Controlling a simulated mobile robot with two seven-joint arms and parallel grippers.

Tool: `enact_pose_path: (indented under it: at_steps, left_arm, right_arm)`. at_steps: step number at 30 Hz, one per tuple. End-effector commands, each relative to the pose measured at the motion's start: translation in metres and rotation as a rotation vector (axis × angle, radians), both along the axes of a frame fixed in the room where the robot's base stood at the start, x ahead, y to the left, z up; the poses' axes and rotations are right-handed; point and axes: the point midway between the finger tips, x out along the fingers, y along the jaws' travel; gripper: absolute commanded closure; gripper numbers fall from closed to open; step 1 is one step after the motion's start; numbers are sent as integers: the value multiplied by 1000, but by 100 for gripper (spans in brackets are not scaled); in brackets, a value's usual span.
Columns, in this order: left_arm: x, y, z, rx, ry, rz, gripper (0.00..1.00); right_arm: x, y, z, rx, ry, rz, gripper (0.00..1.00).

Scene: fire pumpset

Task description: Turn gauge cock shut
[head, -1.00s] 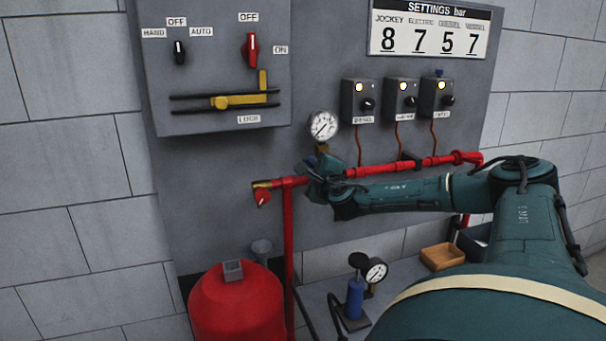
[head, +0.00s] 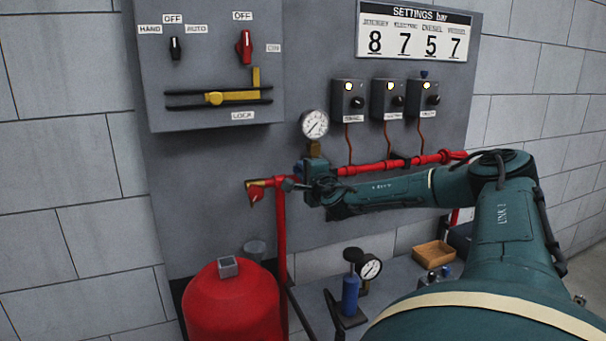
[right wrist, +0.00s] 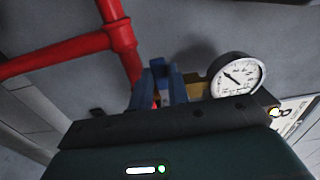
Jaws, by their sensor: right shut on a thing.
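The round white pressure gauge (head: 314,124) stands on a brass cock body (head: 314,149) above the red pipe. In the right wrist view the gauge (right wrist: 237,76) is right of the fingers, with brass (right wrist: 193,86) just behind them. My right gripper (head: 298,170) is at the brass fitting, below and slightly left of the gauge. Its blue fingers (right wrist: 165,84) are close together, shut on the gauge cock's handle, which is mostly hidden between them. The handle's exact angle cannot be told. My left gripper is not in view.
The red pipe (head: 385,166) runs behind my right arm. A brass-ended red valve (head: 257,190) is left of the gripper. A red vessel (head: 232,305), a blue hand pump (head: 350,295) and a wooden tray (head: 433,254) are below. Switch boxes (head: 348,100) are at upper right.

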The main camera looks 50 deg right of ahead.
Motion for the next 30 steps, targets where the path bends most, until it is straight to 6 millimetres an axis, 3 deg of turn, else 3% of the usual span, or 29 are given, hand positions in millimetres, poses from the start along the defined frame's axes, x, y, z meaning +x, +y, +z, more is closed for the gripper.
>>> enact_pose_path:
  at_steps: [11,12,19,30]
  left_arm:
    - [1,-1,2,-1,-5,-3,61]
    - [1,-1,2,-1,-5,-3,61]
    - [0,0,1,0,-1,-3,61]
    - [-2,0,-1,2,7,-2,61]
  right_arm:
    - [0,0,-1,-9,7,2,100]
    - [0,0,-1,-8,6,2,81]
    - [0,0,-1,-6,5,0,62]
    - [-2,2,1,-7,3,0,61]
